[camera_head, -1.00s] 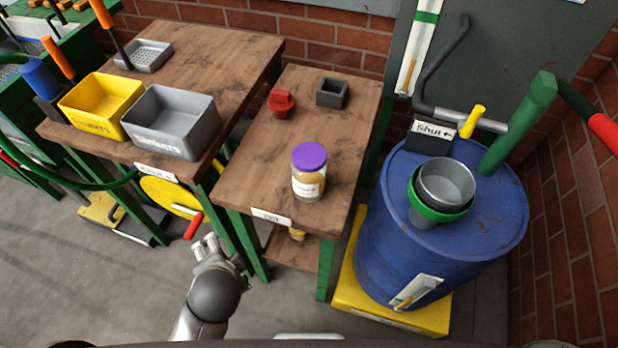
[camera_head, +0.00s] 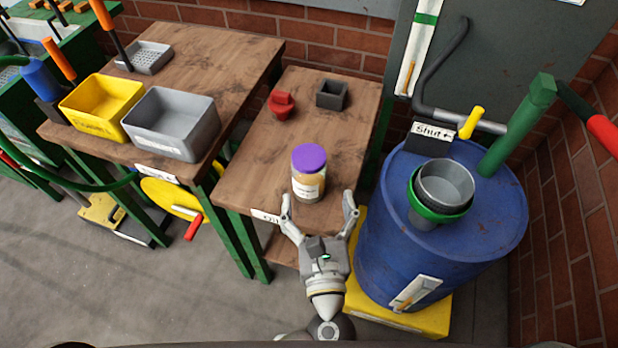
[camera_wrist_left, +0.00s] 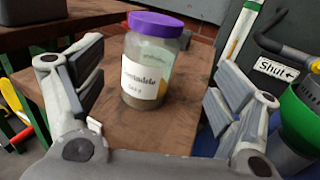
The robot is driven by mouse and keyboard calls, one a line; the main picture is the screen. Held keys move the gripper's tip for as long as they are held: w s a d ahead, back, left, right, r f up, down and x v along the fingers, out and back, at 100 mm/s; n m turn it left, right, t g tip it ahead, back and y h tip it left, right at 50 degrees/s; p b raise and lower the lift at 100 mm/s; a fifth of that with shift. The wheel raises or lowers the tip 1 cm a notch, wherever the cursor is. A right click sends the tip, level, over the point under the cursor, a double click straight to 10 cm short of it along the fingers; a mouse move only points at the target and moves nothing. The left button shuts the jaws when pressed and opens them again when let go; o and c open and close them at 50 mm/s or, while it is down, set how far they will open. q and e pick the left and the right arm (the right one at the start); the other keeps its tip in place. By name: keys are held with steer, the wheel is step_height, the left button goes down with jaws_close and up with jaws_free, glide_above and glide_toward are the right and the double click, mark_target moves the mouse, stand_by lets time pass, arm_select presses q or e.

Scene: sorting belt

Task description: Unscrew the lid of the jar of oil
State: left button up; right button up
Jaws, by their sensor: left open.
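The jar (camera_head: 308,184) stands upright near the front edge of the right wooden table. Its purple lid (camera_head: 309,157) sits on top. The jar has a white label and brownish contents in its lower part; it also shows in the left wrist view (camera_wrist_left: 150,68), where the label's text is hard to read. My left gripper (camera_head: 320,202) is open, its fingers spread wide at the table's front edge, just short of the jar and below lid height. In the wrist view the jar stands beyond and between the two fingers, touching neither. My right gripper is in neither view.
A red object (camera_head: 282,104) and a dark square holder (camera_head: 332,93) stand farther back on the table (camera_head: 252,160). A blue barrel (camera_head: 375,235) with nested funnel-like cups (camera_head: 444,183) is to the right. Yellow (camera_head: 88,126) and grey (camera_head: 160,147) bins are on the left table.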

mark_target(313, 179)
arm_select(q)
steer(key=w, duration=0.3)
steer(key=shift+w+a, duration=0.2)
steer(key=shift+w, duration=0.2)
steer(key=shift+w+a+r, duration=0.1)
steer(key=shift+w+a, duration=0.1)
steer(key=shift+w, duration=0.4)
steer(key=w, duration=0.2)
steer(key=w+p, duration=0.1)
steer(key=w, duration=0.1)
steer(key=shift+w+a, duration=0.1)
steer(key=shift+a, duration=0.3)
steer(key=shift+c, duration=0.2)
steer(key=c, duration=1.7)
